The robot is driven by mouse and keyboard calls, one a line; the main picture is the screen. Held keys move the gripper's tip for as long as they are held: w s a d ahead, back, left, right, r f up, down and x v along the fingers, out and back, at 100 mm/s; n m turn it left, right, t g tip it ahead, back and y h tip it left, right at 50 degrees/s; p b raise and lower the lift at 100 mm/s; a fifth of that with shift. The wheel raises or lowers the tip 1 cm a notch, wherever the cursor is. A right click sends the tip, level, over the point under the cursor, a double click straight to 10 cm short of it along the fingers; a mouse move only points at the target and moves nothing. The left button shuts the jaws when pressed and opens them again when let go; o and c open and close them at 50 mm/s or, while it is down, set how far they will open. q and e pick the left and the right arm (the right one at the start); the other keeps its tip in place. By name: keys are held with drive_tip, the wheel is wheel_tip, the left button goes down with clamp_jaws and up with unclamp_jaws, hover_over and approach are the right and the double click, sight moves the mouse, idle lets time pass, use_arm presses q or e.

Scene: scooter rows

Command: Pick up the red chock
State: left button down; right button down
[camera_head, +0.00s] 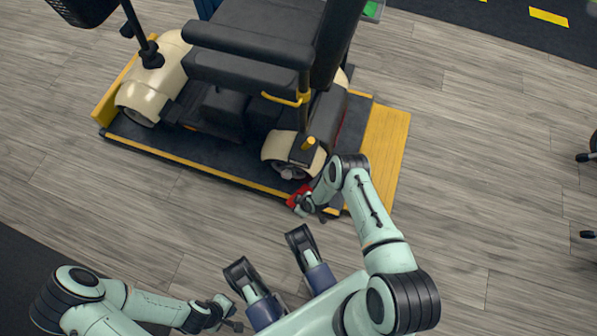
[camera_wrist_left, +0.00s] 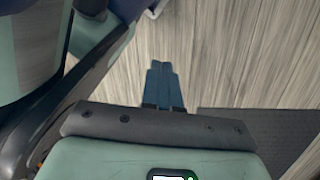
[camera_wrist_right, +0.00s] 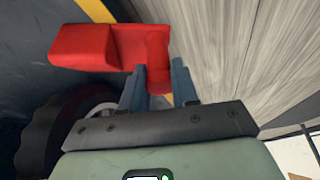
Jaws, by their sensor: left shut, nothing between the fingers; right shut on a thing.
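The red chock (camera_head: 295,198) is by the scooter's rear wheel (camera_head: 288,171), at the yellow-edged side of the dark platform. In the right wrist view the chock (camera_wrist_right: 90,46) is a red block with a narrower part reaching between my fingers. My right gripper (camera_head: 306,206) is shut on that part; its two blue fingers (camera_wrist_right: 159,84) stand apart on either side. I cannot tell whether the chock touches the platform. My left gripper (camera_head: 236,324) is low in the head view, away from the chock. Its fingertips (camera_wrist_left: 162,66) are together and empty.
The cream and black scooter (camera_head: 150,90) stands on the platform (camera_head: 190,156), with its seat above. A yellow ramp (camera_head: 386,145) is at the platform's right end. Grey wood-look floor (camera_head: 480,170) is open to the right. Dark matting (camera_head: 25,265) lies at lower left.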

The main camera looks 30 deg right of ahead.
drive_tip(key=shift+w, duration=0.1)
drive_tip(key=c, duration=0.8)
unclamp_jaws()
use_arm(q)
drive_tip(key=shift+w, duration=0.1)
use_arm(e)
drive_tip(key=shift+r, duration=0.1)
use_arm(q)
drive_tip(key=w+d+r+t+p, duration=0.1)
drive_tip(key=w+r+t+p, duration=0.3)
drive_tip(key=w, duration=0.7)
wheel_tip(320, 180, up, 5)
drive_tip(key=shift+w+d+f+m+p, duration=0.2)
drive_tip(key=shift+d+m+p, duration=0.1)
drive_tip(key=shift+p, duration=0.65)
use_arm(e)
drive_tip(key=v, duration=1.3)
drive_tip(key=shift+d, duration=0.15)
